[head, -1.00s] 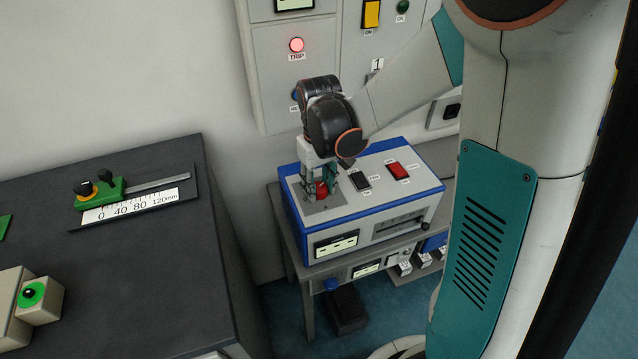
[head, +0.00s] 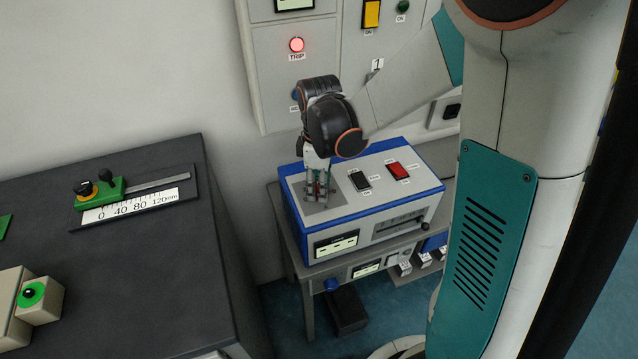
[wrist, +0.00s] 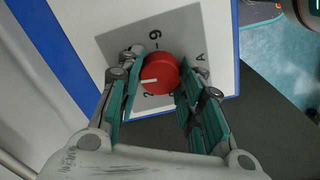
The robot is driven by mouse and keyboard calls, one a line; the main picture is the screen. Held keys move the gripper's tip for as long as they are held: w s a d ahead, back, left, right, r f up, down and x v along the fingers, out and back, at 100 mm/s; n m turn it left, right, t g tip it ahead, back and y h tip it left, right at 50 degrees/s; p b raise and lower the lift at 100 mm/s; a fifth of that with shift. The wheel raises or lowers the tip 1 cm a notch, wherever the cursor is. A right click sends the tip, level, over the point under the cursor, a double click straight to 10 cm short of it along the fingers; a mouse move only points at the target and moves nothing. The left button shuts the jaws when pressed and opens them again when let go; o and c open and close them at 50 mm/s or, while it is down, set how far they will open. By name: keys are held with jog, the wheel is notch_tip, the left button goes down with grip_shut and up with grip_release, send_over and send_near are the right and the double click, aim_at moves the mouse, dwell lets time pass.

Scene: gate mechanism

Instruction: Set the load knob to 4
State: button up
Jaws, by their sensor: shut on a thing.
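The load knob (wrist: 160,73) is a round red knob with a white pointer line, on a grey dial plate (wrist: 190,25) with dark numerals. In the wrist view the pointer aims left, and a 6 or 9 and a letter A show on the plate; other marks are partly hidden by the fingers. My gripper (wrist: 156,80) has its teal-padded fingers on both sides of the knob, shut on it. In the head view my gripper (head: 318,190) points down onto the dial plate of the blue and white box (head: 345,205), and little of the knob shows between the fingers.
A black switch (head: 360,180) and a red switch (head: 398,170) sit on the box top, right of my gripper. A grey wall cabinet (head: 275,75) with a lit TRIP lamp (head: 296,45) stands behind. A dark bench (head: 170,260) is at the left.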

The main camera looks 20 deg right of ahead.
jog(key=shift+n, duration=0.6)
jog(key=o, duration=1.1)
jog(key=shift+r, duration=0.1)
notch_tip(320, 180, up, 12)
dwell(0.3)
